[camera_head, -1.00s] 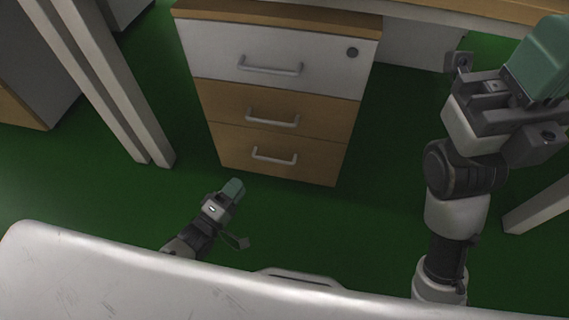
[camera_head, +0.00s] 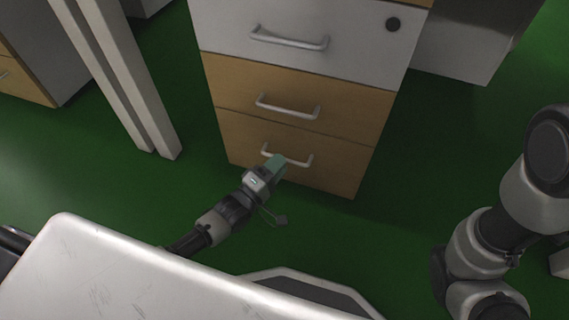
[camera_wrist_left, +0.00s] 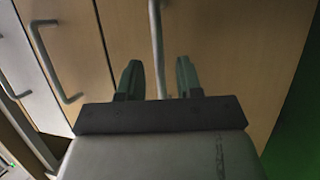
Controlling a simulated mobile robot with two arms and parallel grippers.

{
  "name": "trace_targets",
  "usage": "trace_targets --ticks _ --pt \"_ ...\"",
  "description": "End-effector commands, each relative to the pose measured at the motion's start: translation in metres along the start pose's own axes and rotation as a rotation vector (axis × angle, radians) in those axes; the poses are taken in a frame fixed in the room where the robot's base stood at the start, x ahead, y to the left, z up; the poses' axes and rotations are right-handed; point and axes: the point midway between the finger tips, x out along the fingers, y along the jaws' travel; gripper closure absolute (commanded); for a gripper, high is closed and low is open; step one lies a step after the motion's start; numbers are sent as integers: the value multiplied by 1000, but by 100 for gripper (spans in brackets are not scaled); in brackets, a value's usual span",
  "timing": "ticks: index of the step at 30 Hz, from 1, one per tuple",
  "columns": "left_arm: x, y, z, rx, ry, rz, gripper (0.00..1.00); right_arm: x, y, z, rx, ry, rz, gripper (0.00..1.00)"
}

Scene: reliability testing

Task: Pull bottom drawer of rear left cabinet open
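The cabinet has a white top drawer (camera_head: 312,40) with a lock and two wood-coloured drawers below it. The bottom drawer (camera_head: 340,170) looks closed, flush with the middle drawer (camera_head: 350,98). Its metal bar handle (camera_head: 300,163) is partly hidden by my left gripper (camera_head: 279,163) in the head view. In the left wrist view the gripper (camera_wrist_left: 158,80) is open, with its two green fingers apart on either side of the bottom handle (camera_wrist_left: 158,45). I cannot tell whether either finger touches the bar. My right arm shows at the right edge, its gripper out of view.
A white table leg (camera_head: 125,85) stands left of the cabinet. Another cabinet (camera_head: 50,50) stands at the far left. The green floor (camera_head: 420,170) right of the cabinet is clear.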

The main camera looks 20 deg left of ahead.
Motion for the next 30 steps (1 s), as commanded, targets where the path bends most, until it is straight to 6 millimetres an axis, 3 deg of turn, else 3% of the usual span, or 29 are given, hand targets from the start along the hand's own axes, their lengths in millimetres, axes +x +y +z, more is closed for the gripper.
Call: trace_targets --ticks 6,16,23,30 --pt "22 -1 0 -1 0 1 65 -12 -3 -4 0 0 0 100" --pt "26 0 0 0 0 -1 65 -12 -3 -4 0 0 -1 100" --pt "25 0 0 -1 0 -1 100 -12 -3 -4 0 0 -1 100" --pt "25 0 0 -1 0 -1 100 -12 -3 -4 0 0 -1 100"
